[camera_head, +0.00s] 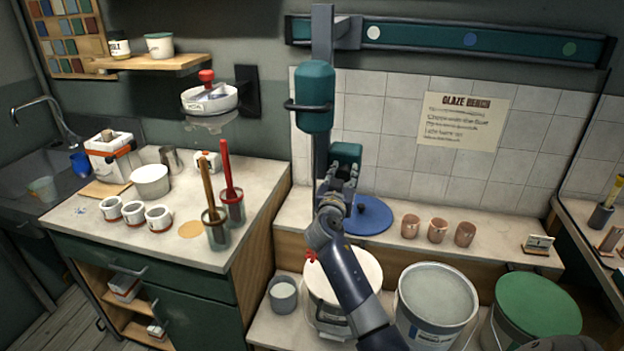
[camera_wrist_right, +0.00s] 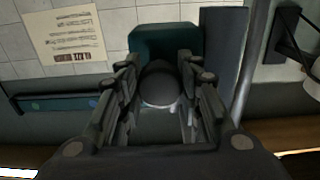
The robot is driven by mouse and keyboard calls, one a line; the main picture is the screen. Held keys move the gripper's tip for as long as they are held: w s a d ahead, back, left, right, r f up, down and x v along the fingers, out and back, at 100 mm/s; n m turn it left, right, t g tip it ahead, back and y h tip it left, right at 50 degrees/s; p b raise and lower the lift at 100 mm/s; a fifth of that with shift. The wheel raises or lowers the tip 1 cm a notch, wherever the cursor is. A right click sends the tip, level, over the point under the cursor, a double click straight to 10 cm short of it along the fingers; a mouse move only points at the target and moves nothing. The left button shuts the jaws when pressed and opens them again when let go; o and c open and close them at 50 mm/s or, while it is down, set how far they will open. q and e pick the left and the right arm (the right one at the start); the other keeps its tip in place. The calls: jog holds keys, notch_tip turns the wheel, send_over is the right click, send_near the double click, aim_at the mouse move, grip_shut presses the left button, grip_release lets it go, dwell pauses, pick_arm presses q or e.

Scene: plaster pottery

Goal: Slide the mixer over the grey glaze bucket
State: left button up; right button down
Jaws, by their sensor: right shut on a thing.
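The mixer has a teal motor body (camera_head: 315,110) on a grey upright, hung near the left end of the wall rail (camera_head: 455,41), left of the rail's white dot. Low on the upright is a teal box (camera_head: 346,155), also in the wrist view (camera_wrist_right: 165,40). My right gripper (camera_head: 343,180) is in front of this box. The wrist view shows its fingers (camera_wrist_right: 165,95) closed around a dark round knob (camera_wrist_right: 160,84). The grey glaze bucket (camera_head: 437,300) stands low, right of my arm. The mixer is left of it. My left gripper is out of view.
A white bucket (camera_head: 345,278) is partly hidden behind my right arm. A green-lidded bucket (camera_head: 537,305) stands right of the grey one. A blue disc (camera_head: 368,216) and several clay cups (camera_head: 437,228) sit on the ledge. The rail looks clear to the mixer's right.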

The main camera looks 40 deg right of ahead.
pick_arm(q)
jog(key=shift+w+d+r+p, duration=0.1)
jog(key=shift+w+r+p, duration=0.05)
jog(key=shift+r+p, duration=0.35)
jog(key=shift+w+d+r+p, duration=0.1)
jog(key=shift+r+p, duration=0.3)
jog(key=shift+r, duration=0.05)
pick_arm(e)
jog(key=s+d, duration=1.1)
jog(key=s, duration=0.2)
jog(key=shift+s+d, duration=0.35)
jog(key=c, duration=1.1)
grip_release()
jog(key=shift+w, duration=0.1)
jog(key=v, duration=1.2)
